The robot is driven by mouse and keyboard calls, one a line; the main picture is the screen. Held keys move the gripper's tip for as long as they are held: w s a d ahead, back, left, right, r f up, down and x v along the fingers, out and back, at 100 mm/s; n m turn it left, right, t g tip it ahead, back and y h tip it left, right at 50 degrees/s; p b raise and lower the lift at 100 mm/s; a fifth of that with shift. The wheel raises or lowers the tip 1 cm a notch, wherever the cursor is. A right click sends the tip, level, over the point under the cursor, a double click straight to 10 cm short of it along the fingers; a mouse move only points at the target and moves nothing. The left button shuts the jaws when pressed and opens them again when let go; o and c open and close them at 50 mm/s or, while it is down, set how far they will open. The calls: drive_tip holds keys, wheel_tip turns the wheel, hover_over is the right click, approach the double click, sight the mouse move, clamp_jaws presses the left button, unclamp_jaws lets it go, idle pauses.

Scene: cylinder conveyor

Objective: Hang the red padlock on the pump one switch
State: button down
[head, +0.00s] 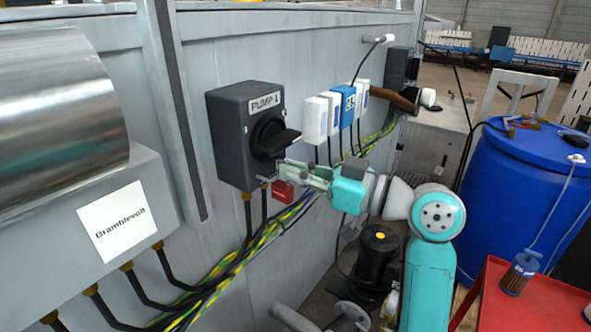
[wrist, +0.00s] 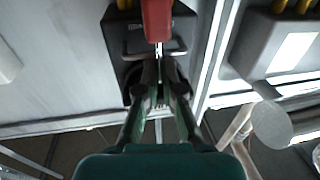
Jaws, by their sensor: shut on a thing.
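The PUMP 1 switch (head: 228,140) is a dark grey box on the wall with a black rotary handle (head: 268,134). The red padlock (head: 283,191) is small and sits just below and right of the switch box, at my gripper's fingertips. My gripper (head: 287,174) is shut on the padlock, close in front of the box's lower right corner. In the wrist view, the padlock's red body (wrist: 157,18) shows beyond my fingertips (wrist: 160,72), in front of the dark switch box (wrist: 121,30). Whether the shackle passes through the switch cannot be told.
White and blue wall boxes (head: 315,118) stand right of the switch. Yellow-green and black cables (head: 235,258) run below it. A metal post (head: 177,115) and a grey box labelled Bramblevolt (head: 60,235) are at left. A blue barrel (head: 515,195) stands at right.

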wheel_tip(320, 180, down, 2)
drive_tip(key=shift+w+f, duration=0.1)
drive_tip(key=shift+f, duration=0.15)
drive_tip(key=c, duration=1.2)
unclamp_jaws()
drive_tip(key=shift+c, duration=0.2)
drive_tip(key=shift+r, duration=0.1)
drive_tip(key=s+d+r, duration=0.3)
drive_tip(key=s+d, duration=0.5)
drive_tip(key=d, duration=0.4)
drive_tip(key=w+d+f+m+t+h, duration=0.1)
drive_tip(key=w+f, duration=0.3)
drive_tip(key=f, duration=0.5)
drive_tip(key=w+d+f+m+t+h, duration=0.2)
drive_tip(key=w+f+m+t+h, duration=0.1)
drive_tip(key=f, duration=0.5)
drive_tip(key=w+d+f+m+t+h, duration=0.2)
drive_tip(key=w+f, duration=0.3)
drive_tip(key=f, duration=0.4)
drive_tip(key=shift+f+m+t+h, duration=0.3)
drive_tip(key=shift+t+h, duration=0.1)
drive_tip(key=shift+t, duration=0.4)
